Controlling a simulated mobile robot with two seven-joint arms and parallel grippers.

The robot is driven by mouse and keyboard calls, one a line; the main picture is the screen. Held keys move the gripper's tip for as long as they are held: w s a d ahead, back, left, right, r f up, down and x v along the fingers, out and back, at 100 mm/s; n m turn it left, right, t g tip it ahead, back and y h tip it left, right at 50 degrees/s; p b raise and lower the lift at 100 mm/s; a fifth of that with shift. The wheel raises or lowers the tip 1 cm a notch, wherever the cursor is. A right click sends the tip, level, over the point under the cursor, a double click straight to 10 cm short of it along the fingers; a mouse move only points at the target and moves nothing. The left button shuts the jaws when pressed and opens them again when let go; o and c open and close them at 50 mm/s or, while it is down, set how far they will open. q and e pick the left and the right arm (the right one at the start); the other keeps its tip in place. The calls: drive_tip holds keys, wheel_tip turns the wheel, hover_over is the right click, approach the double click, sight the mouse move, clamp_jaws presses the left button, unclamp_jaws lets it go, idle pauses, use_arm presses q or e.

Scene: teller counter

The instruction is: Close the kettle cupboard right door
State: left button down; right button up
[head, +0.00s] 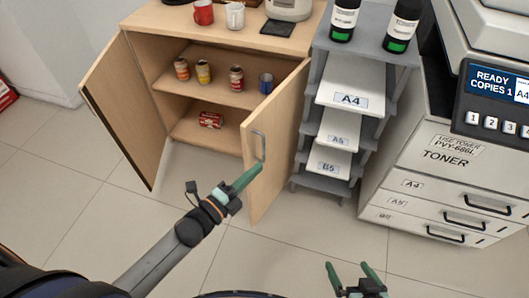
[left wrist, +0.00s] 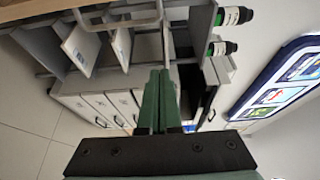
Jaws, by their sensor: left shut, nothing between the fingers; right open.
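The kettle cupboard (head: 160,55) is light wood and stands open at the upper left of the head view. Its right door (head: 279,140) is swung out towards me, with a grey bar handle (head: 259,146) on it. My left gripper (head: 258,170) is shut and empty, with its green fingertips at the door just below the handle; I cannot tell whether they touch. In the left wrist view the shut fingers (left wrist: 158,95) point towards the grey handle (left wrist: 120,20). My right gripper (head: 357,268) is open and empty, low in the head view, apart from the door.
The cupboard's left door (head: 124,105) is also open. Inside are several cans (head: 204,71), a blue mug (head: 266,82) and a red pack (head: 210,120). A grey paper rack (head: 309,183) and a copier (head: 430,180) stand right of the door. The tiled floor in front is clear.

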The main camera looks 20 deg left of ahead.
sight(264, 144)
use_arm(q)
drive_tip(key=b+x, duration=0.1)
drive_tip(key=x, duration=0.9)
drive_tip(key=shift+w+a, duration=0.15)
drive_tip(key=shift+a, duration=1.9)
drive_tip(key=shift+a, duration=0.1)
